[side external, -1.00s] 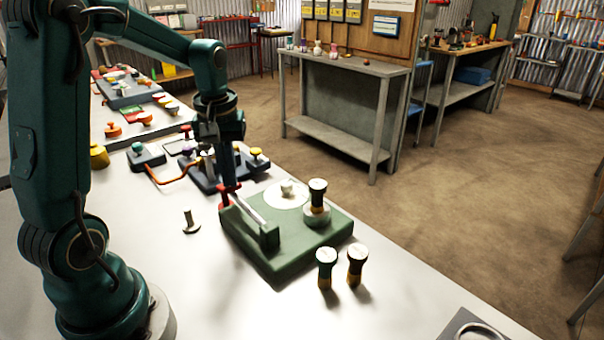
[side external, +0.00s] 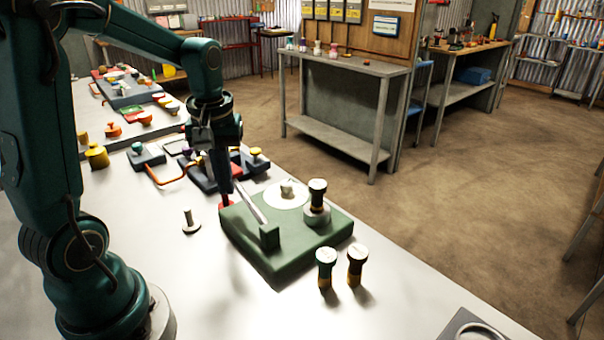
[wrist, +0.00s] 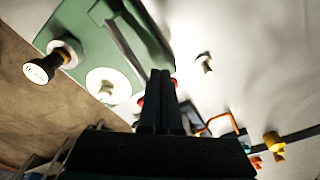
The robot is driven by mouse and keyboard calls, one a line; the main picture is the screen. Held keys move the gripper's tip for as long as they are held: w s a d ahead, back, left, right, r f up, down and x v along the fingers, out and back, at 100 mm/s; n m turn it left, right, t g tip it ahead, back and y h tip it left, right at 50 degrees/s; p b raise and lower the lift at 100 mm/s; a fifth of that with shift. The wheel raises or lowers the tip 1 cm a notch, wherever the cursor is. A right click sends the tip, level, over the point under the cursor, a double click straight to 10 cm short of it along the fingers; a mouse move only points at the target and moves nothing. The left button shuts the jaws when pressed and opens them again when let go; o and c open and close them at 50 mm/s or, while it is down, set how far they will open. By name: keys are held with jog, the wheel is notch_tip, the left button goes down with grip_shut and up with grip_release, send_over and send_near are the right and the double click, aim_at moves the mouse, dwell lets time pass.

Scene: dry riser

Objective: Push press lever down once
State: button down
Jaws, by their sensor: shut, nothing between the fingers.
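The press is a green base (side external: 285,247) with a pale lever bar (side external: 250,205) running from a green post to a red handle (side external: 225,203). The bar slopes up toward the handle end. My gripper (side external: 226,190) is shut and empty, pointing down at that end. In the wrist view, the shut fingertips (wrist: 160,73) overlap the bar's end (wrist: 130,55), with red (wrist: 140,103) showing on both sides. The fingers hide part of the handle, so I cannot tell whether they touch it.
Two more stamps (side external: 326,265) (side external: 357,263) stand in front. A small peg (side external: 190,220) is left of the press. A dark blue device (side external: 205,180) sits close behind my gripper.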

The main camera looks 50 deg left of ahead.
jog(key=shift+s+d+r, duration=0.1)
jog(key=shift+r, duration=1.2)
jog(key=shift+s+d+r, duration=0.1)
jog(key=shift+r, duration=1.15)
jog(key=s+d+m+t+h, duration=0.1)
jog(key=s+d+m+t, duration=0.3)
jog(key=s+d+m, duration=0.3)
jog(key=d+m, duration=0.3)
jog(key=d, duration=0.2)
jog(key=shift+s+f+t, duration=0.15)
jog(key=shift+f+t, duration=0.1)
jog(key=shift+t, duration=0.15)
